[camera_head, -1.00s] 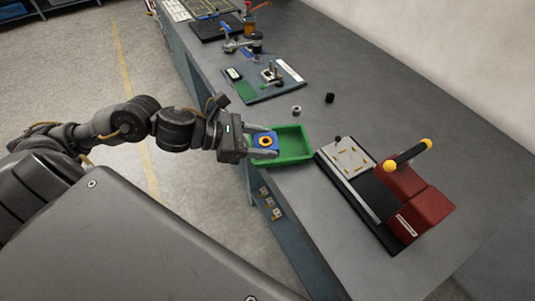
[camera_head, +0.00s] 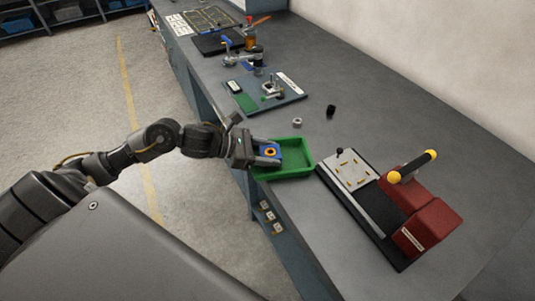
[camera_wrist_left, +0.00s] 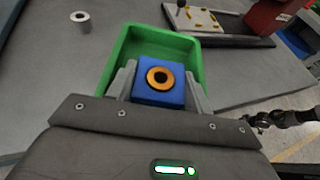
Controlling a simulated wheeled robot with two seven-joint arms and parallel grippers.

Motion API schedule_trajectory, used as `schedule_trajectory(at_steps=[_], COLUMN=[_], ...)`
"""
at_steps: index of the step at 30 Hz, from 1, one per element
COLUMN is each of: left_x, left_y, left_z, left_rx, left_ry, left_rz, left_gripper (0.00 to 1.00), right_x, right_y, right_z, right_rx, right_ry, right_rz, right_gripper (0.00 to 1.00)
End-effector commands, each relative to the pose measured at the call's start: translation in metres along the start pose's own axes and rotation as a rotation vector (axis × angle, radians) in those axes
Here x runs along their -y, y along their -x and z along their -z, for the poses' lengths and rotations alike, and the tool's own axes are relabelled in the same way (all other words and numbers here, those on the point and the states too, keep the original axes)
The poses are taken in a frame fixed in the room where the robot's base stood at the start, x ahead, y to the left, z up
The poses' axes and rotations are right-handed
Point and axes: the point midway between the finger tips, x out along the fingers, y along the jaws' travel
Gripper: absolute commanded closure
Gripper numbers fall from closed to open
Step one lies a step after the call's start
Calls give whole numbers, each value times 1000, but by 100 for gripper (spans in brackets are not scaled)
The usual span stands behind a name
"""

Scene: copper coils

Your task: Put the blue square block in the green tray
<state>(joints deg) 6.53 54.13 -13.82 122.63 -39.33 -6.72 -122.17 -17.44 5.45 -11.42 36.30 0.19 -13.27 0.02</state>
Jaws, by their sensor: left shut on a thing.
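The blue square block (camera_head: 271,153), with a copper-coloured ring and dark hole on top, is between the fingers of my left gripper (camera_head: 268,154). The block also shows in the left wrist view (camera_wrist_left: 160,84), with a finger on each side of it; the gripper is shut on it. The green tray (camera_head: 302,168) stands at the table's near edge. The block is over the tray's left part in the head view; its height above the tray floor is hard to tell. In the wrist view the tray (camera_wrist_left: 188,50) lies behind and around the block. My right gripper is not in view.
A red press with a yellow-ended handle (camera_head: 425,222) and its black base stand right of the tray. A grey ring (camera_head: 297,123) and a black cylinder (camera_head: 331,111) lie behind it. A fixture board (camera_head: 264,93) is farther back. Open tabletop lies between.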

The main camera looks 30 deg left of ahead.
Motion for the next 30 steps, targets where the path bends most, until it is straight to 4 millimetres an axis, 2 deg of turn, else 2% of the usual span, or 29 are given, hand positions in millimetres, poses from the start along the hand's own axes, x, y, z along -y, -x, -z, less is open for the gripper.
schedule_trajectory(at_steps=[1,5,18,19,20,30], left_x=[0,0,0,0,0,0], left_y=[-1,-5,-7,-7,-7,-6], left_z=[3,12,17,17,17,14], left_rx=[3,4,3,1,1,1], left_ry=[5,0,-3,-2,-2,-1], left_rz=[-1,-2,-2,-2,-2,-2], left_gripper=[79,79,79,45,41,40], right_x=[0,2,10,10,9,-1], right_y=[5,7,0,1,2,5], right_z=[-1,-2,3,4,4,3], right_rx=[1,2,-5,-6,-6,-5], right_ry=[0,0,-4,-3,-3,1], right_rz=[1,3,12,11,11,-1], right_gripper=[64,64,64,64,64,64])
